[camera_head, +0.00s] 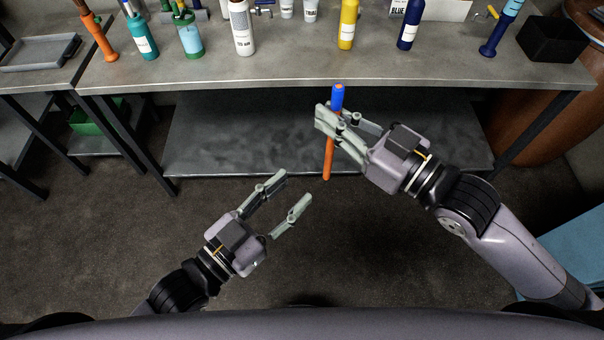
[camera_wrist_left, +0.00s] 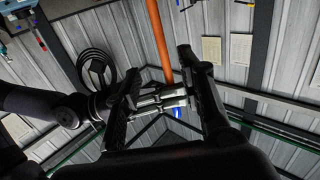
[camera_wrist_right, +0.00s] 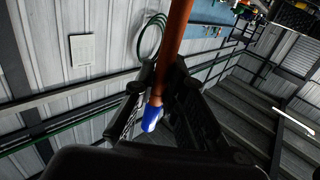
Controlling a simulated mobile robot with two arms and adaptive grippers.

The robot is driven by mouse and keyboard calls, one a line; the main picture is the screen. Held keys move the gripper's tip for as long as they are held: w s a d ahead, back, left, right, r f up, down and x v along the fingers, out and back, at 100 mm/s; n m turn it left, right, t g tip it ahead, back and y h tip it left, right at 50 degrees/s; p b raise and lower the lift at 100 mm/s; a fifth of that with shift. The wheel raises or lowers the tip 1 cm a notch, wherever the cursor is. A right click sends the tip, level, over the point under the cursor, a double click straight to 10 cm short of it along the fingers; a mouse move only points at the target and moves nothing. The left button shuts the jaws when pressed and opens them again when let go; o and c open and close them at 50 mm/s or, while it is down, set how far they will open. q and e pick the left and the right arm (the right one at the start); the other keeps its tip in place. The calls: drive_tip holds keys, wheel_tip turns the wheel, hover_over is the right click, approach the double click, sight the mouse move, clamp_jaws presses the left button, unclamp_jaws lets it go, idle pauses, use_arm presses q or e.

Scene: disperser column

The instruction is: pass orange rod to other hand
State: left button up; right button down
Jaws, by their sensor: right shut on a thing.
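The orange rod (camera_head: 328,160) has a blue end at the top and hangs nearly upright in front of the workbench. My right gripper (camera_head: 338,121) is shut on it just below the blue end, and most of the orange part points down, free. In the right wrist view the rod (camera_wrist_right: 174,40) passes between the fingers, its blue end toward the palm side. My left gripper (camera_head: 293,188) is open and empty, lower and left of the rod, apart from it. In the left wrist view the rod (camera_wrist_left: 158,40) shows beyond the open fingers.
A lower shelf (camera_head: 240,135) sits beneath. The space between my grippers is clear.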

sight(327, 157)
use_arm(q)
drive_tip(key=x, duration=1.1)
drive_tip(key=shift+w+d+f, duration=0.1)
drive_tip(key=shift+w+d, duration=0.05)
drive_tip(key=shift+w, duration=0.1)
drive_tip(key=shift+s, duration=0.1)
clamp_jaws()
use_arm(e)
drive_tip(key=c, duration=1.6)
unclamp_jaws()
drive_tip(key=shift+o, duration=0.2)
